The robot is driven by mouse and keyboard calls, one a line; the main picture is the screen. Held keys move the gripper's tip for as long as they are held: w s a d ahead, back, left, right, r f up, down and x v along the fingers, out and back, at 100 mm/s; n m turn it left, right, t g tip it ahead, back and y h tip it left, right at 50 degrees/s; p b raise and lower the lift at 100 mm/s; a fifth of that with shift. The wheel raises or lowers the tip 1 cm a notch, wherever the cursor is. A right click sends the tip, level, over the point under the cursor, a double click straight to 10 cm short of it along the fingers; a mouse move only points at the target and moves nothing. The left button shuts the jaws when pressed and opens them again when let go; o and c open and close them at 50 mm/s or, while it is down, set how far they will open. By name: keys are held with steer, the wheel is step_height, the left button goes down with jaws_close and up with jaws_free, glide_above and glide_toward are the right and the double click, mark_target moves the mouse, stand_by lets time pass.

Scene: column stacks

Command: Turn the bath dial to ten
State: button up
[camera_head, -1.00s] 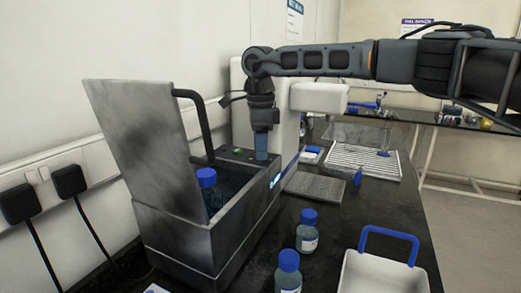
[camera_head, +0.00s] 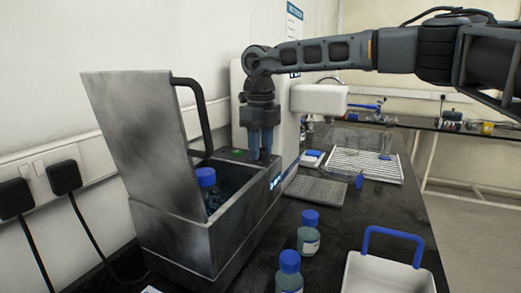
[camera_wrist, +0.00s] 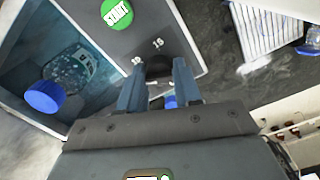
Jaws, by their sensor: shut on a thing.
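The bath (camera_head: 170,235) is a grey metal tank with its lid (camera_head: 140,145) raised, at the left of the head view. Its control panel (camera_wrist: 128,38) bears a green START button (camera_wrist: 116,13) and printed numbers, one reading 15. The dark round dial (camera_wrist: 165,66) shows between my fingertips in the wrist view. My gripper (camera_head: 260,156) points down at the panel, its fingers (camera_wrist: 158,78) shut on the dial. The fingers hide part of the dial and some marks, so I cannot tell its setting. In the head view the dial is hidden.
A blue-capped bottle (camera_head: 206,178) stands inside the bath. Two similar bottles (camera_head: 309,232) (camera_head: 289,272) and a white carrier with a blue handle (camera_head: 385,275) stand on the dark bench in front. A drying rack (camera_head: 365,163) lies behind to the right.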

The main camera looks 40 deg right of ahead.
mark_target(261, 148)
steer(key=m+b, duration=0.1)
steer(key=m, duration=0.4)
stand_by(0.6)
steer(key=o, duration=1)
steer(key=shift+o, duration=0.2)
steer(key=shift+r+b, duration=0.4)
steer(key=shift+r, duration=3.5)
